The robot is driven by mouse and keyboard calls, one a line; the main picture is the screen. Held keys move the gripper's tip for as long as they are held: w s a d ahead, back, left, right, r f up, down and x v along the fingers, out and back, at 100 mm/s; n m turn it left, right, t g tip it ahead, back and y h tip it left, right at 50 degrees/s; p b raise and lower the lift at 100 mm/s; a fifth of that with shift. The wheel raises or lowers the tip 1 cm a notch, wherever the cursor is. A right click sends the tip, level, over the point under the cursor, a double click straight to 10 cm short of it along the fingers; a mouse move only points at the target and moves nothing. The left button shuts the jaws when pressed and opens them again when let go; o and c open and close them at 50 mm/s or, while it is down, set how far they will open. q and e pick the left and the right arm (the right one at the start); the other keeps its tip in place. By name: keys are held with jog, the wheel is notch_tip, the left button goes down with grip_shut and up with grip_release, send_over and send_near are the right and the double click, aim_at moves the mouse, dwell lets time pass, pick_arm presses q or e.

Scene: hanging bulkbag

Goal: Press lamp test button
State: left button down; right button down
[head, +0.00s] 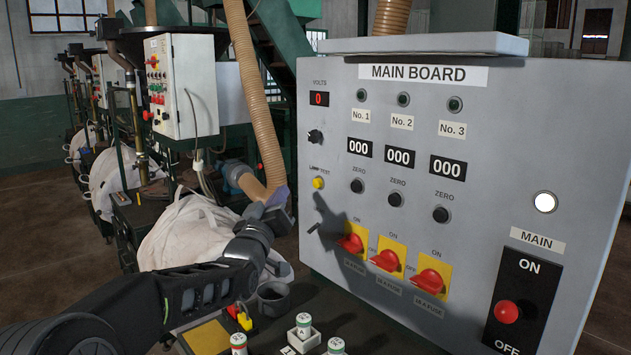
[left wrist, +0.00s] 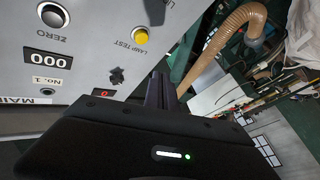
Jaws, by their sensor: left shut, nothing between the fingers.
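The lamp test button (head: 318,183) is a small yellow round button on the left side of the grey main board (head: 480,130), under its "LAMP TEST" label. It also shows in the left wrist view (left wrist: 141,36), beyond the fingertips. My left gripper (head: 279,197) is shut and empty, to the left of the button and slightly lower in the head view. Its dark fingers (left wrist: 160,90) show together in the left wrist view, apart from the button. A shadow of the arm falls on the board below the button. My right gripper is not in view.
A black selector knob (head: 315,136) sits above the button. Red rotary switches (head: 351,243) on yellow plates and a main switch (head: 507,311) are lower right. A white bulk bag (head: 190,232) is behind my arm.

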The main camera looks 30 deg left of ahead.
aim_at(317, 183)
pick_arm(q)
jog(key=w+d, duration=0.1)
jog(key=w, duration=0.5)
jog(key=shift+d+p, duration=0.35)
jog(key=shift+d, duration=0.05)
dwell(1.7)
jog(key=shift+w+d+b, duration=0.1)
jog(key=shift+w+b, duration=0.3)
